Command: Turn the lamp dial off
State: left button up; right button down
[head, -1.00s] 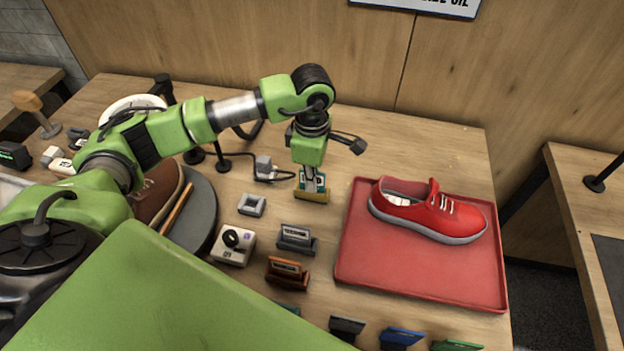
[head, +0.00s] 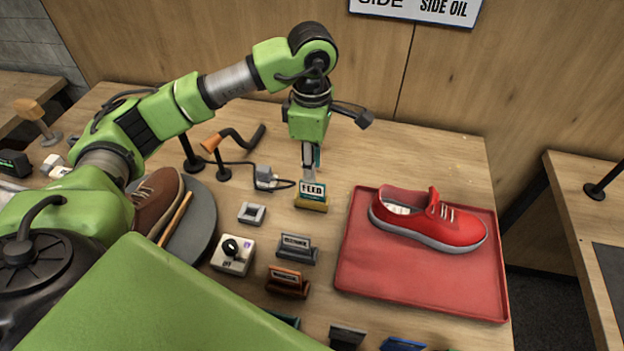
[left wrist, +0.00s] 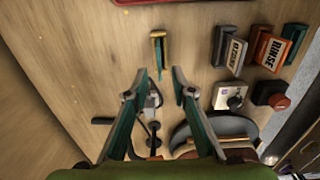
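The lamp dial is a black knob (head: 230,247) on a small white box that stands on the table, left of the middle. Lettering that looks like OFF shows on the box below the knob. The knob also appears in the left wrist view (left wrist: 234,102), to the right of the fingers. My left gripper (head: 311,170) is above and behind the dial, over the FEED card. My right gripper is not in view. The knob's exact setting is too small to tell.
The FEED card stands in a yellow holder (head: 311,206) under the left gripper. Grey (head: 296,250) and brown (head: 287,281) card holders stand right of the dial. A grey turntable (head: 203,222) bears a brown shoe. A red tray (head: 420,283) bears a red shoe.

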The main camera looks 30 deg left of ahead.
aim_at(230, 247)
jog(key=k, duration=2)
